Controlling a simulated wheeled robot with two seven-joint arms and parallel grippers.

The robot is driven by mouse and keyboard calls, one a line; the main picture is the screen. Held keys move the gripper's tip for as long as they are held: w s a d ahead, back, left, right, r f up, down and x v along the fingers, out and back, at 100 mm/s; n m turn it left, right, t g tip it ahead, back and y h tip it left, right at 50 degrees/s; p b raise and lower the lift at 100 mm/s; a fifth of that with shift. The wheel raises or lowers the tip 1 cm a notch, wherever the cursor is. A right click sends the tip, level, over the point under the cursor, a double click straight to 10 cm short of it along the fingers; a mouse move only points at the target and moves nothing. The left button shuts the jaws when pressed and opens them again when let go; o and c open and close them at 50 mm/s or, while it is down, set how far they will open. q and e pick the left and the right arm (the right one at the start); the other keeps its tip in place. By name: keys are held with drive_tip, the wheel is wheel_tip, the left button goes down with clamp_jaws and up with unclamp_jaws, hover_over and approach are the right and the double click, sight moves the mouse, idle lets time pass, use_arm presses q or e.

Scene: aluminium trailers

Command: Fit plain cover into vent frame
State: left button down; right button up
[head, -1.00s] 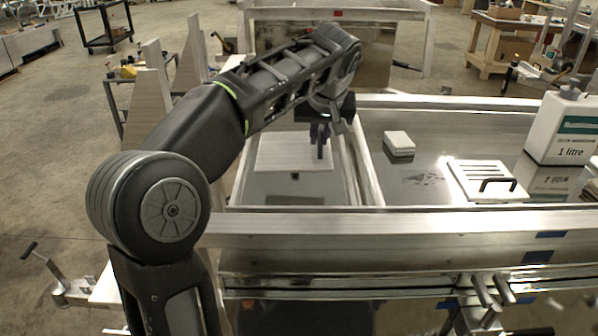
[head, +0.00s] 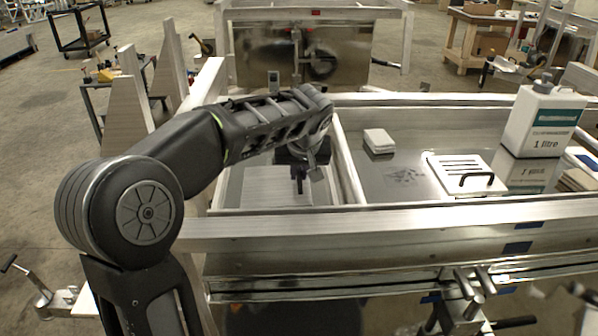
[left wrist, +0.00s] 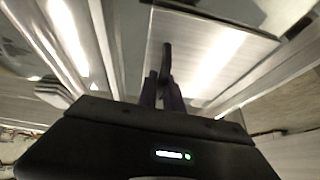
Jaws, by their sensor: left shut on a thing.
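The plain cover (head: 270,187) is a flat, pale metal plate in the left bay of the trailer. My left gripper (head: 299,184) points down at its right part. In the left wrist view the fingers (left wrist: 162,90) are shut on the cover's dark handle (left wrist: 167,58), and the cover (left wrist: 205,45) spreads out beyond them. I cannot tell whether the cover touches the floor or hangs just above it. I cannot make out the vent frame for certain; a dark patch (left wrist: 215,8) shows beyond the cover's edge. My right gripper is not in view.
A slotted cover with a black handle (head: 465,175) lies in the right bay, near a white bottle (head: 540,122) and a small white stack (head: 379,140). A metal divider (head: 347,165) runs right of my gripper. The front rail (head: 400,222) crosses nearer to me.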

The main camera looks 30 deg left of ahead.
use_arm(q)
drive_tip(key=shift+f, duration=0.2)
drive_tip(key=c, duration=1.5)
unclamp_jaws()
drive_tip(key=b+v, duration=0.1)
drive_tip(key=v, duration=1.1)
